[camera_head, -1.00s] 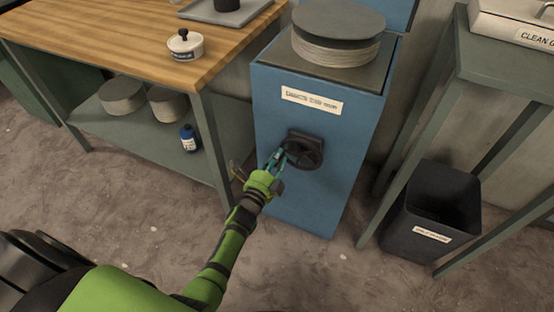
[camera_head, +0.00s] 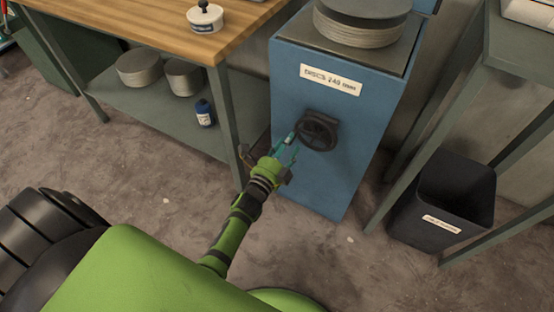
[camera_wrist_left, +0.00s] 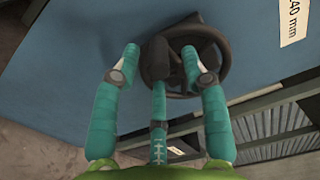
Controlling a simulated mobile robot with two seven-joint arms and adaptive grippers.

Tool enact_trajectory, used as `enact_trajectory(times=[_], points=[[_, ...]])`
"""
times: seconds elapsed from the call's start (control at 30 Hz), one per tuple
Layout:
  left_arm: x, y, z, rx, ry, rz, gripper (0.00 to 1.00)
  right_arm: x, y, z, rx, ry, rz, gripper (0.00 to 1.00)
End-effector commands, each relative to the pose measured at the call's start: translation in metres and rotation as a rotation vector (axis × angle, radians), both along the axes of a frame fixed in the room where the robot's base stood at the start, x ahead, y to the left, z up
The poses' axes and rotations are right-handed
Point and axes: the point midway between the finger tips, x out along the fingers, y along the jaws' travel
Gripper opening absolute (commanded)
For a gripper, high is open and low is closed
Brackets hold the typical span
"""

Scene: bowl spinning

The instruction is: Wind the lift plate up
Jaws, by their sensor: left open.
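The blue cabinet (camera_head: 345,165) stands in the middle, labelled "DISCS 240 mm". A black handwheel (camera_head: 318,132) is on its front; it also shows in the left wrist view (camera_wrist_left: 212,60). A stack of discs (camera_head: 358,32) with a dark round plate on top rests on the cabinet top. My left gripper (camera_head: 287,145) is just left of the handwheel. In the left wrist view its teal fingers (camera_wrist_left: 165,62) are spread, with the wheel's dark knob (camera_wrist_left: 190,64) between or behind their tips; I cannot tell if they touch. The right gripper is not in view.
A wooden-topped bench (camera_head: 130,30) with a lidded pot (camera_head: 205,17) stands left. A black bin (camera_head: 443,203) stands under the green-grey table at right. Floor in front is open.

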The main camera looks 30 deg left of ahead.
Motion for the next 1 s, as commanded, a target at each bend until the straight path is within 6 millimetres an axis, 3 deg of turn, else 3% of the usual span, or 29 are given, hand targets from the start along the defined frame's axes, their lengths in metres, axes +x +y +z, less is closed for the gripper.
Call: enact_trajectory(times=[0.2, 0.4, 1.0], points=[[-0.050, 0.001, -0.001, -0.001, 0.001, -0.001, 0.45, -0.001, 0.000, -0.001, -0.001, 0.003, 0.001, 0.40], [-0.078, 0.002, 0.000, -0.001, -0.001, -0.001, 0.45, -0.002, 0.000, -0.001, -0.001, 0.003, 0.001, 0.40], [-0.086, 0.002, 0.001, -0.001, -0.002, -0.001, 0.45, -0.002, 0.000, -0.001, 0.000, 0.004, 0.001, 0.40]])
